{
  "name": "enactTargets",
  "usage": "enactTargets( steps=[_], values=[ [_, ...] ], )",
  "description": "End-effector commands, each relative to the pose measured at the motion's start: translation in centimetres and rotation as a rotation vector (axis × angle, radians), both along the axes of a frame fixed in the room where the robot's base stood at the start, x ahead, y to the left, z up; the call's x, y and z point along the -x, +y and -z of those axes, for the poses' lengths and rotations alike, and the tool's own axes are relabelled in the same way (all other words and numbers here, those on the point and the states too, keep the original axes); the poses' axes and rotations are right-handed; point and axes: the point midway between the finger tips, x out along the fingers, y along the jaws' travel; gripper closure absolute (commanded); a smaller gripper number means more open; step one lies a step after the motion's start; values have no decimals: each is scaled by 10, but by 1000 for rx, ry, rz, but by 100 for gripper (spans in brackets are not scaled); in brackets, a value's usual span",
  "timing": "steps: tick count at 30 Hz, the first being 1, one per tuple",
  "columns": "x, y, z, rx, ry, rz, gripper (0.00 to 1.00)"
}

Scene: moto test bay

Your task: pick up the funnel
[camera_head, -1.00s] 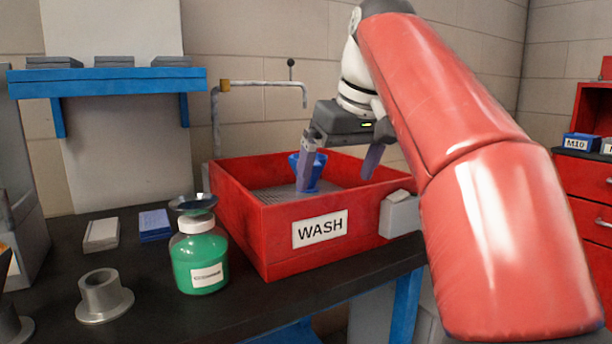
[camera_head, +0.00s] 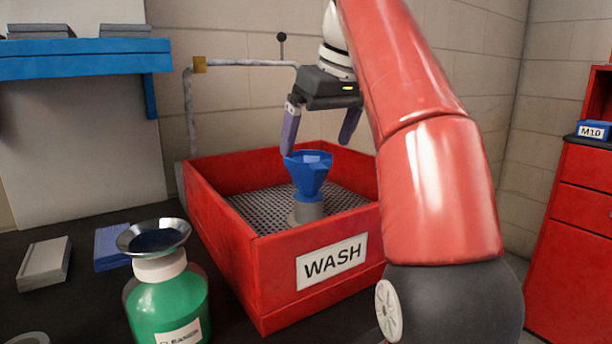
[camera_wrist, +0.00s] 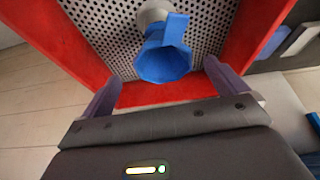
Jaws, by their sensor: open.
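A blue funnel (camera_head: 309,172) stands wide end up inside the red wash tray, on a grey round stand (camera_head: 307,211). In the wrist view the funnel (camera_wrist: 166,58) lies ahead of and between my fingers, with its wide mouth toward me. My gripper (camera_head: 316,147) is open and empty, pointing down. Its fingertips are near the level of the funnel's rim, and the left one appears close to it; I cannot tell whether they touch.
The red wash tray (camera_head: 219,250) has high walls and a perforated floor. A pipe (camera_head: 190,120) rises behind it. At front left stands a green bottle (camera_head: 168,305) topped by a metal dish (camera_head: 153,237). A blue shelf (camera_head: 85,60) hangs upper left.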

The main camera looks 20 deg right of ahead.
Motion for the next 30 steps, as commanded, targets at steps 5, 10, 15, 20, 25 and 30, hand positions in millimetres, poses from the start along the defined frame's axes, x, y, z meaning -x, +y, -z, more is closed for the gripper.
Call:
enactTargets(
  steps=[5, 10, 15, 20, 25, 30],
  values=[
    [-4, 2, 11, 1, 1, -1, 2],
    [-8, 5, 23, 0, 2, -1, 2],
    [-19, 12, 49, 0, 1, -2, 2],
    [-24, 14, 61, 1, -1, -1, 2],
    [-25, 14, 61, 0, -1, 0, 2],
    [-25, 14, 61, 0, -1, 0, 14]
  ],
)
